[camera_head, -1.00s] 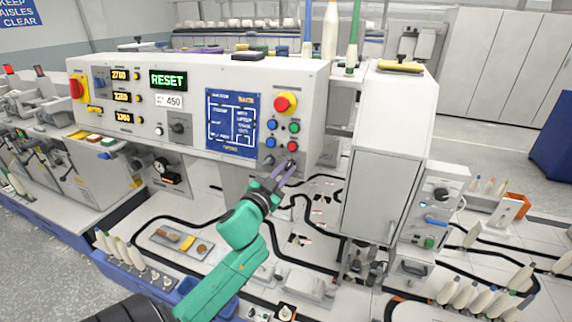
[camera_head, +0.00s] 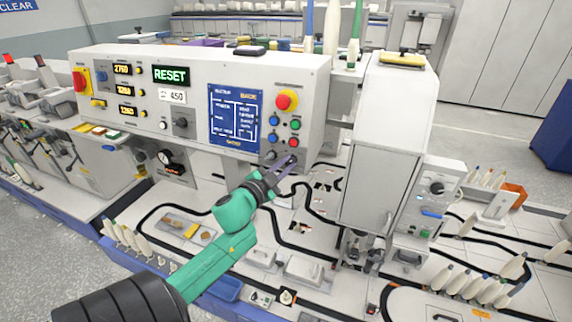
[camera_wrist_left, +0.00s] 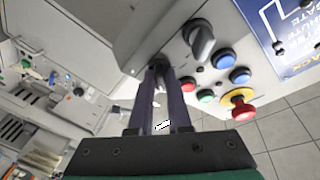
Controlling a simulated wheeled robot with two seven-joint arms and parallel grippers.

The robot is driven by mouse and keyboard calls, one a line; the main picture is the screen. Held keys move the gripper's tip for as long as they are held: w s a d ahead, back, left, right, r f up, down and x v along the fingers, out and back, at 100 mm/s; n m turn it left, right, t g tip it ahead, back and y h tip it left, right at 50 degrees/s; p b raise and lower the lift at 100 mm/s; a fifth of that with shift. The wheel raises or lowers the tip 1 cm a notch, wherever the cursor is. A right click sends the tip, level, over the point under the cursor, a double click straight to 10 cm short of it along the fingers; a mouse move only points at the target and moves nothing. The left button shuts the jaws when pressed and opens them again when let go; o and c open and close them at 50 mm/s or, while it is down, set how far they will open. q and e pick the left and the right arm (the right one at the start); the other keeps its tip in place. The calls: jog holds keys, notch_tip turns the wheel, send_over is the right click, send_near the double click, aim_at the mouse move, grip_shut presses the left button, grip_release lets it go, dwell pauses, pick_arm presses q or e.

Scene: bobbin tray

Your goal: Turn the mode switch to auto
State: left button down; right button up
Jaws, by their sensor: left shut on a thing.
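The white control panel (camera_head: 200,100) stands on the machine, with a green RESET display. Along its lower right edge, below the coloured buttons, is a dark grey knob (camera_head: 270,155), which also shows in the left wrist view (camera_wrist_left: 199,40). My left gripper (camera_head: 290,162) reaches up to the panel's lower right corner, just right of this knob. Its fingers (camera_wrist_left: 158,72) are shut on a small switch there, taken to be the mode switch. The fingertips mostly hide that switch, so its setting cannot be read. My right gripper is out of view.
Close above the fingers are a red button (camera_head: 293,142), a green button (camera_head: 295,124), two blue buttons and a red emergency stop (camera_head: 287,100). A white cabinet (camera_head: 385,150) stands to the right. Bobbins and a black track lie below on the white deck.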

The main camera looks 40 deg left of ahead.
pick_arm(q)
jog(key=c, duration=0.9)
grip_release()
jog(key=shift+o, duration=0.2)
jog(key=shift+s, duration=0.1)
jog(key=shift+s+f, duration=0.1)
jog(key=shift+s, duration=0.15)
jog(key=s+d+b, duration=0.1)
jog(key=s+b, duration=0.2)
jog(key=s, duration=1)
jog(key=shift+s+d, duration=0.2)
jog(key=shift+s, duration=0.2)
